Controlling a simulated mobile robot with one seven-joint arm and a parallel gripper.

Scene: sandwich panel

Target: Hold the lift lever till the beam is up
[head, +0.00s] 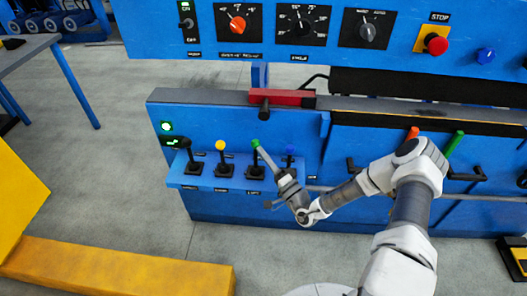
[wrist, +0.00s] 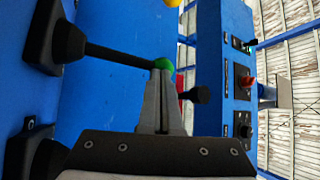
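The lever with the green knob (head: 256,143) stands third from the left in a row on a blue ledge; the label under it appears to read LIFT. My gripper (head: 262,150) reaches it from the lower right, fingertips at the knob. In the wrist view the fingers (wrist: 161,82) are close together, and the green knob (wrist: 164,63) shows at their tips, partly hidden by them. They look shut against the knob, not around it; contact is not certain. A long dark bar (head: 430,83) crosses the machine at the right; I cannot tell whether it is the beam or whether it is raised.
A yellow-knobbed lever (head: 220,146) and a blue-knobbed lever (head: 290,149) flank the green one. A green lamp (head: 166,127) glows at the left. Above is a dial panel with a red stop button (head: 436,45). A yellow rail (head: 120,265) lies on the floor at lower left.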

